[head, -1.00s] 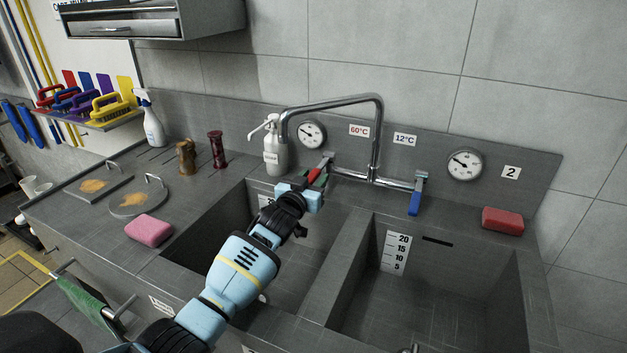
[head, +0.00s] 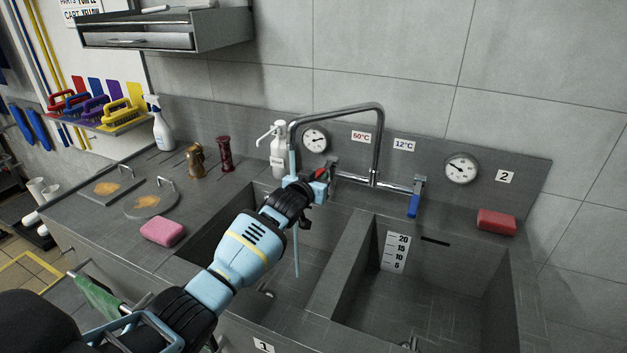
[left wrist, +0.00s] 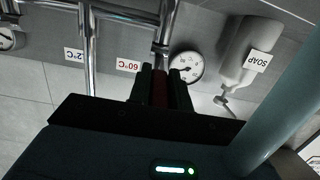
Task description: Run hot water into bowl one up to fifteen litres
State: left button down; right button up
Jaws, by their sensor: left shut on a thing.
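My left gripper (head: 322,174) is shut on the red hot lever (left wrist: 160,88) at the left end of the mixer, below the 60°C label (head: 361,137). The chrome spout (head: 335,110) points down over the left basin, bowl one (head: 225,228). A thin pale-blue water stream (head: 296,245) falls from it, close beside my gripper; it also shows in the left wrist view (left wrist: 280,112). My arm hides much of bowl one, and I see no scale or clear water level there. The blue cold lever (head: 413,206) hangs down at the right end. My right gripper is out of view.
The right basin (head: 440,290) has a litre scale (head: 396,253). A soap bottle (head: 279,155) stands behind the spout, near the left dial (head: 314,139).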

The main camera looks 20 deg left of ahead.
aim_at(317, 172)
pick_arm(q)
jog(key=shift+w+r+g, duration=0.25)
jog(key=shift+r+g, duration=0.45)
jog(key=shift+r, duration=0.55)
jog(key=shift+w+r+g, duration=0.3)
jog(key=shift+r+g, duration=0.5)
jog(key=shift+g, duration=0.4)
jog(key=c, duration=1.3)
grip_release()
jog(key=shift+s+r, duration=0.2)
jog(key=shift+s, duration=0.5)
jog(key=shift+v, duration=3.2)
jog(key=shift+w+r, duration=0.1)
